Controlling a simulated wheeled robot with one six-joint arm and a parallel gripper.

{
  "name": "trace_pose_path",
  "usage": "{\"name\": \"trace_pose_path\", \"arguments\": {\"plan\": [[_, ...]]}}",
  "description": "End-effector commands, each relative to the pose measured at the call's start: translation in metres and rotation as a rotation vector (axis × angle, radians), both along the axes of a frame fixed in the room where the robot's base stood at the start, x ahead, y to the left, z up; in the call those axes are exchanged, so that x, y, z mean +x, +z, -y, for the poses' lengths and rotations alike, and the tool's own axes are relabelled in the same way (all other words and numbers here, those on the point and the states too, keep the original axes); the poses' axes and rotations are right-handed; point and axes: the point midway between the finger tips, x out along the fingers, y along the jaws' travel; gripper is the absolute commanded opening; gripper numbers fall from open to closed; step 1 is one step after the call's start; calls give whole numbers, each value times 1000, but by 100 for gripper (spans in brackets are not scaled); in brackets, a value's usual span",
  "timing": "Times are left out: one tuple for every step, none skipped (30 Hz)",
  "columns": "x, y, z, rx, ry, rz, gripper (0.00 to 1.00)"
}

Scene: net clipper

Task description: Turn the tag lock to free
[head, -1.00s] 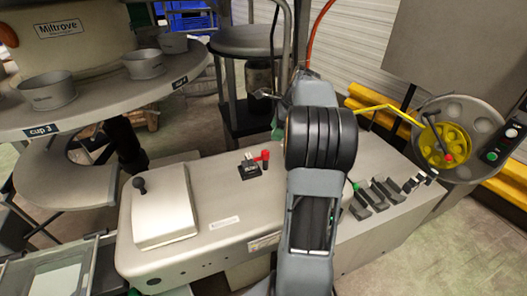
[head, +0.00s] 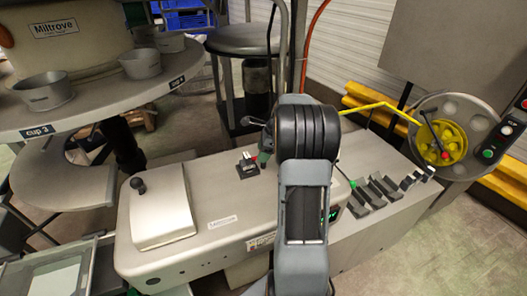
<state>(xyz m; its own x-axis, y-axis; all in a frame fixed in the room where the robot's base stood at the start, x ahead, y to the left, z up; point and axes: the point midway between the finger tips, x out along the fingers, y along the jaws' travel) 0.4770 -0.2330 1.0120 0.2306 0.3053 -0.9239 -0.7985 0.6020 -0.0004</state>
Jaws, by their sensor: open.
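A small black block with a pale upright piece (head: 248,166) sits on the grey machine top, left of my arm. It looks like the tag lock, but its setting is too small to read. The red upright piece seen just right of it earlier is now hidden behind my gripper. My gripper (head: 264,158) is small in the picture and partly covered by my own arm. It is open, beside the right side of the block. I cannot tell whether it touches anything.
A hinged cover with a black knob (head: 138,185) is left on the machine top (head: 215,190). Several black levers (head: 385,188) stand at the right. A round table with cups (head: 100,95) is at back left. A yellow wheel (head: 440,142) is at far right.

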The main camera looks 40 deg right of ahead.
Motion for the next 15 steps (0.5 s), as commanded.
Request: {"name": "trace_pose_path", "arguments": {"plan": [[0, 0, 0, 0, 0, 0, 57], [0, 0, 0, 0, 0, 0, 57], [0, 0, 0, 0, 0, 0, 56], [0, 0, 0, 0, 0, 0, 53], [0, 0, 0, 0, 0, 0, 50], [0, 0, 0, 0, 0, 0, 47], [0, 0, 0, 0, 0, 0, 44], [0, 0, 0, 0, 0, 0, 41], [0, 0, 0, 0, 0, 0, 37], [0, 0, 0, 0, 0, 0, 34], [0, 0, 0, 0, 0, 0, 31], [0, 0, 0, 0, 0, 0, 27], [0, 0, 0, 0, 0, 0, 24], [0, 0, 0, 0, 0, 0, 22], [0, 0, 0, 0, 0, 0, 18]]}}
